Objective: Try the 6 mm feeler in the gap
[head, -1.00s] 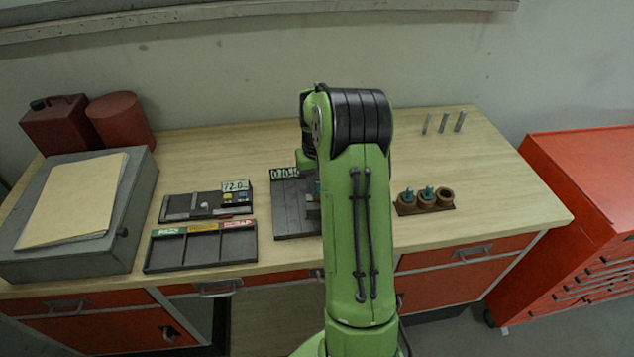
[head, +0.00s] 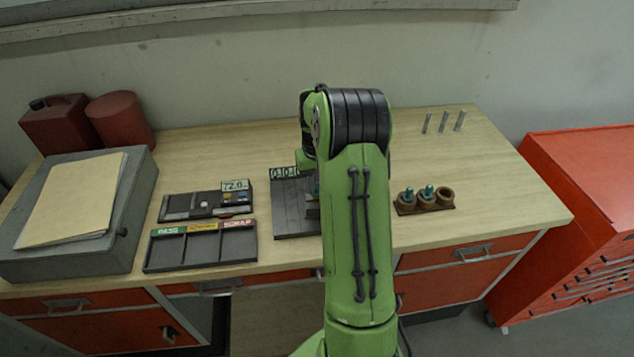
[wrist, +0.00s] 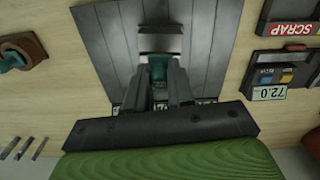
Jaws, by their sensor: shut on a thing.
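My gripper (wrist: 166,88) is shut on a teal-handled feeler (wrist: 160,68), seen between the fingers in the wrist view. It is over the dark grooved metal plate (wrist: 118,50), close to a small metal block (wrist: 160,42) on it. I cannot tell whether the feeler's tip is in the gap. In the head view the plate (head: 293,220) lies mid-bench, and my arm hides the gripper and much of the block. Two other teal feelers (head: 408,196) (head: 429,192) stand in a brown holder (head: 425,209), whose right socket is empty.
A three-part tray (head: 203,250) with green, yellow and red labels lies at the front left. Behind it is a dark gauge box (head: 190,206) reading 72.0. A grey case (head: 130,200) is farther left. The bench right of the holder is clear.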

